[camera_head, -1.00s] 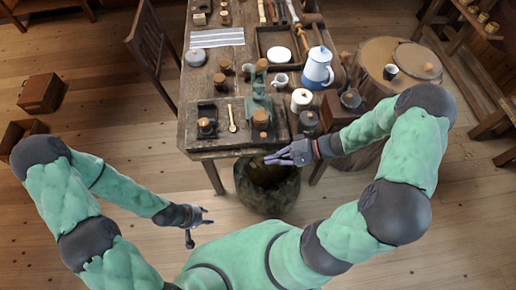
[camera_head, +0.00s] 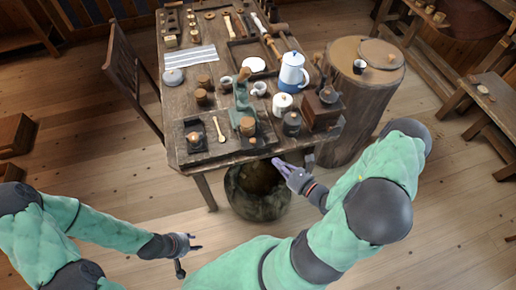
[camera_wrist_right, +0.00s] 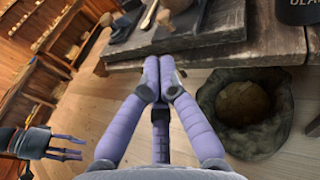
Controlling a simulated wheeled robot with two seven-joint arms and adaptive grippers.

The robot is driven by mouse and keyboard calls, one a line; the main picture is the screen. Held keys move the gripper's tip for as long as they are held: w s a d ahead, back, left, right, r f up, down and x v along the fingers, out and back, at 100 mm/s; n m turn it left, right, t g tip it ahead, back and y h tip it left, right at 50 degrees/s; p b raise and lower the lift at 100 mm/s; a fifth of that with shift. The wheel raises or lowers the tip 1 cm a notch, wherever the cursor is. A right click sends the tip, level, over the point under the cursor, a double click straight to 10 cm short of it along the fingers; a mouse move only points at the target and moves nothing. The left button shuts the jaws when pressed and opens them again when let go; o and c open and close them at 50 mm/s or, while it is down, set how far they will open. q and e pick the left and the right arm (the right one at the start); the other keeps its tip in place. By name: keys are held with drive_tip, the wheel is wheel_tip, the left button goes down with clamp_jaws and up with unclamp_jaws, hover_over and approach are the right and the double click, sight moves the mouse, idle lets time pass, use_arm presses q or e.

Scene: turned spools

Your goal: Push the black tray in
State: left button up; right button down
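My left gripper (camera_head: 196,243) is open and empty, low and away from the table.
A dark round bin (camera_head: 259,205) stands on the floor below the table edge, beside my right gripper. A chair (camera_head: 128,75) stands left.

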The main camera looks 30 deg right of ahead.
drive_tip(key=b, duration=0.2)
approach(253, 130)
drive_tip(key=a, duration=0.1)
drive_tip(key=w+a+f, duration=0.1)
drive_tip(key=a, duration=0.2)
drive_tip(key=shift+w+a+f, duration=0.2)
drive_tip(key=shift+w+f, duration=0.1)
drive_tip(key=shift+f, duration=0.05)
drive_tip(key=w, duration=0.2)
drive_tip(key=w+d, duration=0.1)
drive_tip(key=w, duration=0.2)
drive_tip(key=w+d, duration=0.1)
drive_tip(key=w, duration=0.2)
drive_tip(key=shift+w+b, duration=0.2)
drive_tip(key=shift+b, duration=0.2)
drive_tip(key=shift+d, duration=0.1)
drive_tip(key=shift+w+r, duration=0.1)
drive_tip(key=shift+d, duration=0.1)
